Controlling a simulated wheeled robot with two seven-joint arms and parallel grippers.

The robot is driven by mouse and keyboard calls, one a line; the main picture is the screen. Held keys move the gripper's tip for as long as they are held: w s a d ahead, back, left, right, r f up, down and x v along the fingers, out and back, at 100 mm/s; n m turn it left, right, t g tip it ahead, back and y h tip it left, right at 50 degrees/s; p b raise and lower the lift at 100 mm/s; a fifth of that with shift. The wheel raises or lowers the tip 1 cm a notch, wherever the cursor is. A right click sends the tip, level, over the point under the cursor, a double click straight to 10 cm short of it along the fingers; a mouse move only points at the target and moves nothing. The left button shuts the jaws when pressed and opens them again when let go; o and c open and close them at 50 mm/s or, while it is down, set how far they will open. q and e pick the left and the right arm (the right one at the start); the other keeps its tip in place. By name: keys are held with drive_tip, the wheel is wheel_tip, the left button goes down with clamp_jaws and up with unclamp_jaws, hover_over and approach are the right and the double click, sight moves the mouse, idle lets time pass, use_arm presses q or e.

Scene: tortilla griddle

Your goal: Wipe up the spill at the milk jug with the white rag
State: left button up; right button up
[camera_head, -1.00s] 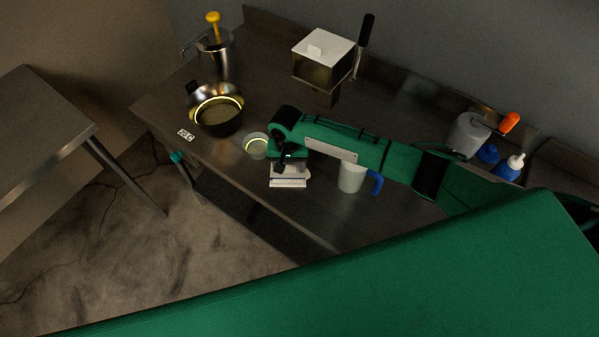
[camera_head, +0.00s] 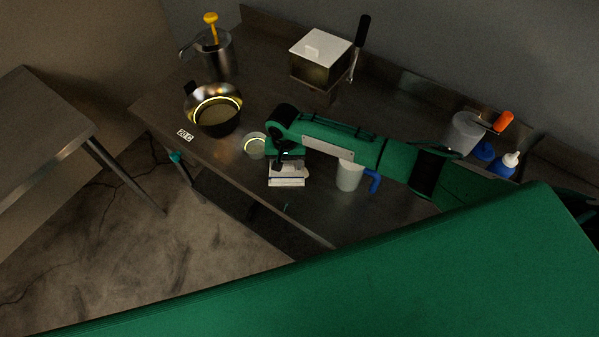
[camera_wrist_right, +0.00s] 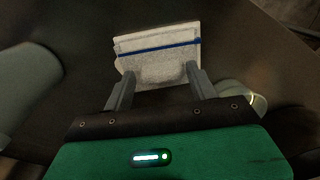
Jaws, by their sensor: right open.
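The white rag (camera_head: 287,181) lies folded on the steel counter near its front edge. In the right wrist view the rag (camera_wrist_right: 160,47) shows a blue stripe. My right gripper (camera_wrist_right: 158,76) is open, with its two fingers at the rag's near edge and part of the rag between them. In the head view the right gripper (camera_head: 287,160) is mostly hidden under its own wrist. The white milk jug (camera_head: 349,176) with a blue handle stands just right of the rag, partly behind my forearm. No spill can be made out. My left gripper is not in view.
A small clear bowl (camera_head: 255,145) stands left of my wrist. A dark pan (camera_head: 218,117), a steel pot with a yellow pump (camera_head: 217,58) and a lidded steel box (camera_head: 320,65) stand farther back. Bottles (camera_head: 503,166) and a grey container (camera_head: 465,132) are at the right.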

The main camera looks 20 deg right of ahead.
drive_tip(key=c, duration=0.8)
drive_tip(key=shift+o, duration=0.2)
drive_tip(key=shift+d, duration=0.1)
drive_tip(key=shift+s+d+r+p, duration=0.1)
drive_tip(key=shift+s+d+p, duration=0.1)
drive_tip(key=shift+d+p, duration=0.4)
drive_tip(key=shift+s+d+p, duration=0.25)
drive_tip(key=shift+d+p, duration=0.45)
drive_tip(key=shift+d, duration=0.15)
drive_tip(key=shift+s+d, duration=0.15)
drive_tip(key=shift+d, duration=0.3)
drive_tip(key=shift+a, duration=0.1)
drive_tip(key=shift+w+a, duration=0.25)
drive_tip(key=shift+a, duration=0.5)
drive_tip(key=shift+w+a, duration=0.3)
drive_tip(key=shift+a, duration=0.45)
drive_tip(key=shift+w+a, duration=0.25)
drive_tip(key=shift+a, duration=0.5)
